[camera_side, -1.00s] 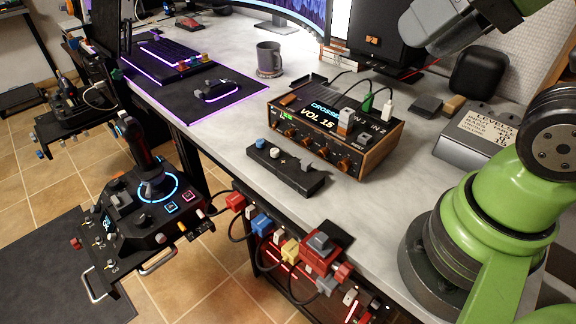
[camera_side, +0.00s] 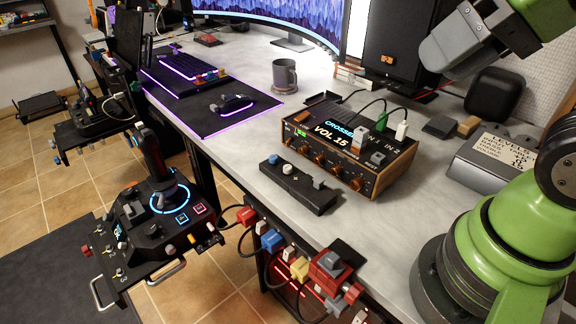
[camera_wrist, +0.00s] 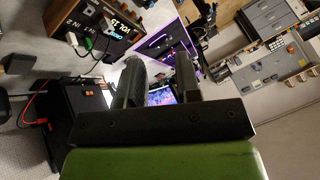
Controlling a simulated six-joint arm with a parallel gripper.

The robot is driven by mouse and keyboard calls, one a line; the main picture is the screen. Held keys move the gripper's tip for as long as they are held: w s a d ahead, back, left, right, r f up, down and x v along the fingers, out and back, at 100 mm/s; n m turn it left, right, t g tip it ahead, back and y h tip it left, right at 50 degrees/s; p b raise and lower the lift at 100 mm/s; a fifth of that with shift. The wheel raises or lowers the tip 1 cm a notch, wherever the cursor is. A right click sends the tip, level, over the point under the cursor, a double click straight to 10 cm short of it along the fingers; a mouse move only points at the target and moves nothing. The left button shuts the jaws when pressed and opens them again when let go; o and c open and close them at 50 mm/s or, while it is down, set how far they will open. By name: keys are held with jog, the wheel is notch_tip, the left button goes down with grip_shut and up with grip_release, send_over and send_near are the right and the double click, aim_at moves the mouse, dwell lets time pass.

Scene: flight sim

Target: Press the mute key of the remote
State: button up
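A slim black bar with keys, which looks like the remote (camera_side: 298,187), lies on the desk in front of the wooden-sided box. It carries a blue round key (camera_side: 273,159), a white round key (camera_side: 287,168) and a raised grey key (camera_side: 318,183). I cannot read which is mute. My gripper (camera_wrist: 160,62) shows in the wrist view with its two fingers apart and nothing between them. In the side view my arm is at the upper right, well above and to the right of the bar; the fingertips are not clear there.
The wooden-sided box (camera_side: 375,183) with knobs, a screen and cables stands just behind the bar. A grey mug (camera_side: 284,74), a mouse (camera_side: 232,103) and a grey labelled case (camera_side: 478,168) are further off. Red, blue and yellow controls (camera_side: 300,268) line the desk's front edge.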

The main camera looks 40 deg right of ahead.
grip_shut()
dwell(1.5)
